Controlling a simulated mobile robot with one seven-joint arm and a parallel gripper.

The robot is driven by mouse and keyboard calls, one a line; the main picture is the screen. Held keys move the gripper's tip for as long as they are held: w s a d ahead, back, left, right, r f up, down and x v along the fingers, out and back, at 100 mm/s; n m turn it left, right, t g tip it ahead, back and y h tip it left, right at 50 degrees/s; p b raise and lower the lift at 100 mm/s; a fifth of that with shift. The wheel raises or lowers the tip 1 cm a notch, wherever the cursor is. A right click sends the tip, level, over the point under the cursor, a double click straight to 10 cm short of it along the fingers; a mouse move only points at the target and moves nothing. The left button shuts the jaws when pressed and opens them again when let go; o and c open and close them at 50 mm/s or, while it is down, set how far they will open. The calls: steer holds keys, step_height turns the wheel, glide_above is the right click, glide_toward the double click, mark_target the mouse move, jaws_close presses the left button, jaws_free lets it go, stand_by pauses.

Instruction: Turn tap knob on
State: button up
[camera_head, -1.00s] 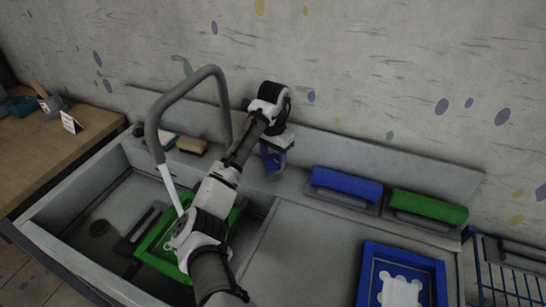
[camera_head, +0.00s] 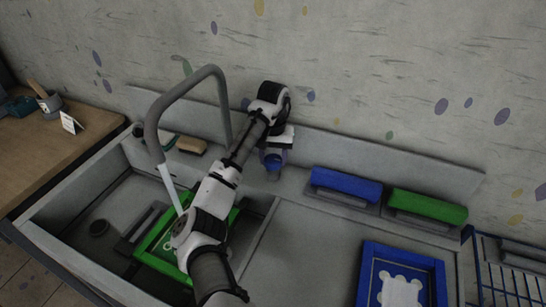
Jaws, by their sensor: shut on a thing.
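The grey gooseneck tap (camera_head: 184,86) arches over the left basin of the sink. A pale stream of water (camera_head: 172,188) runs from its spout. My gripper (camera_head: 273,163) is at the back ledge of the sink, to the right of the tap's base, with the arm reaching in from the front.
A green frame (camera_head: 153,243) lies in the left basin under the stream. A blue frame (camera_head: 440,274) lies at the right. Blue (camera_head: 345,187) and green (camera_head: 428,206) handled tools sit along the back ledge.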

mark_target(273, 159)
steer(key=o, duration=1)
steer(key=shift+c, duration=0.2)
step_height(273, 159, up, 14)
steer(key=b, duration=0.1)
steer(key=shift+f, duration=0.1)
